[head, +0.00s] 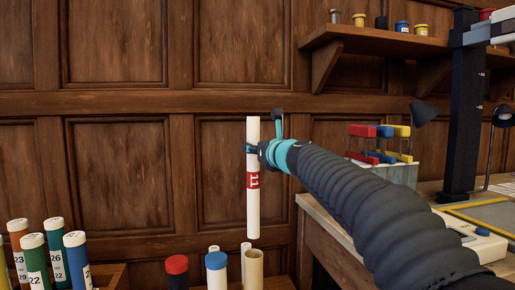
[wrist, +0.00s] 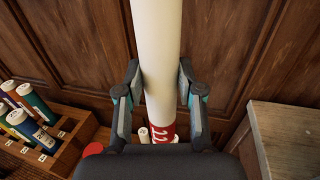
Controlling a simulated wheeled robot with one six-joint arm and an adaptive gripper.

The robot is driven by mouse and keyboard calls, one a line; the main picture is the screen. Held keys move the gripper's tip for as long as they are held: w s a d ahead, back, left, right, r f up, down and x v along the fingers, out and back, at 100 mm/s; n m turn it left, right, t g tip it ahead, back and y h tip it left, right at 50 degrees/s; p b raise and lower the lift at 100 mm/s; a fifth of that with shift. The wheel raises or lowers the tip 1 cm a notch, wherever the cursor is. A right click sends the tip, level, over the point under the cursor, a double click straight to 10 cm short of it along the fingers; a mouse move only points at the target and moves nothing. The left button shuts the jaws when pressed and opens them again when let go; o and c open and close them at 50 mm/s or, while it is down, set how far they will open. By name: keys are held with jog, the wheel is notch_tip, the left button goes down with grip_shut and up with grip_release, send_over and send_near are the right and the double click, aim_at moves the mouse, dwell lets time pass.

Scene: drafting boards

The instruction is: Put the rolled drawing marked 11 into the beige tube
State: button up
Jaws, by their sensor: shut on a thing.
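The rolled drawing (head: 253,212) is a long white roll with a red band that appears to read 11. It hangs upright in my gripper (head: 256,148), which is shut on it above the band. In the wrist view the roll (wrist: 156,45) runs between both fingers of my gripper (wrist: 158,88). The beige tube (head: 254,272) stands at the bottom of the head view with its open mouth up. The roll's lower end appears just above that mouth, apart from it; the exact depth offset is unclear. I cannot make out the beige tube in the wrist view.
A red-capped tube (head: 177,265) and a blue-capped tube (head: 216,262) stand left of the beige tube. Small white tops show behind them. A wooden rack (wrist: 72,140) holds several coloured, numbered tubes at left. A desk (head: 330,232) is at right; a panelled wall is behind.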

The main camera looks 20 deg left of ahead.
jog(key=b, duration=1.1)
send_over(256, 216)
jog(key=shift+f, duration=6.2)
jog(key=shift+a+f, duration=0.1)
jog(key=shift+f, duration=3.85)
jog(key=o, duration=1.2)
jog(key=v, duration=1.2)
jog(key=shift+w, duration=0.1)
